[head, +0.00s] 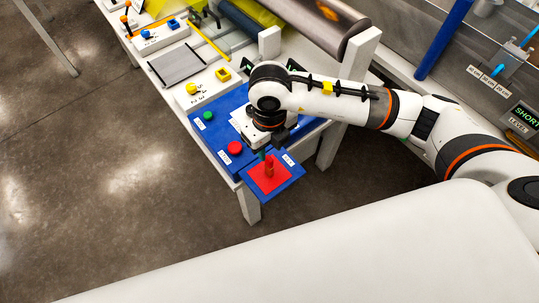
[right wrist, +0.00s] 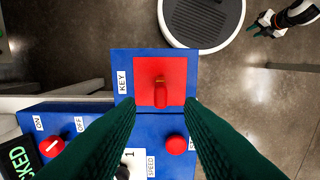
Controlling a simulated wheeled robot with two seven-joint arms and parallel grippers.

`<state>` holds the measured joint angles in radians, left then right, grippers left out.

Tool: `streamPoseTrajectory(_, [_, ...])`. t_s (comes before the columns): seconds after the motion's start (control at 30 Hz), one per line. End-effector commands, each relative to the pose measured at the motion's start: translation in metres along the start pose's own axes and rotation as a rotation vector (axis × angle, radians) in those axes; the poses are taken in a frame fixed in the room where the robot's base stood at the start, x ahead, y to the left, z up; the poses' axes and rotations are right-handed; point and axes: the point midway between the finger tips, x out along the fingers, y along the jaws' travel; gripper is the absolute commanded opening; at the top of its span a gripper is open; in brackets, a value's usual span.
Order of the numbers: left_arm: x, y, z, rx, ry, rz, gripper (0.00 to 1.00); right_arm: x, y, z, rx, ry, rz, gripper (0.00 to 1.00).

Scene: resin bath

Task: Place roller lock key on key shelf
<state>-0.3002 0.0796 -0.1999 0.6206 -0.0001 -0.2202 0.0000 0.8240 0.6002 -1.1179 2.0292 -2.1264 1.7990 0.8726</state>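The red roller lock key (head: 269,168) stands on the red square pad of the blue key shelf (head: 289,178), which is labelled KEY. In the right wrist view the key (right wrist: 161,95) is on the pad, within the blue shelf's edges (right wrist: 184,58). My right gripper (head: 265,153) is just above the key. Its dark green fingers (right wrist: 161,103) are spread wide, with a gap on each side of the key. My left gripper (right wrist: 261,27) shows small at the upper right of the right wrist view, with its fingers apart and empty.
The blue control panel (head: 222,124) beside the shelf carries a green button (head: 208,115) and a red button (head: 235,148). A roller (head: 322,22) lies at the back.

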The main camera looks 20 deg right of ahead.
Motion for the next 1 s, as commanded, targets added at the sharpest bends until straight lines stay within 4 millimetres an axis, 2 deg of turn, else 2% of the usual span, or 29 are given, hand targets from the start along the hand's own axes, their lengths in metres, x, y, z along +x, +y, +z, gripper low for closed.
streamPoseTrajectory(0.2, [0.010, 0.000, 0.000, 0.000, -0.001, 0.000, 0.36, -0.043, 0.000, -0.001, 0.000, 0.004, 0.000, 0.34])
streamPoseTrajectory(0.4, [0.012, 0.000, -0.001, 0.000, -0.001, 0.000, 0.36, -0.064, 0.000, 0.000, 0.000, 0.001, -0.001, 0.34])
streamPoseTrajectory(1.0, [0.012, 0.000, -0.001, 0.000, -0.001, 0.000, 0.36, -0.067, -0.001, 0.000, 0.000, -0.001, -0.003, 0.34])
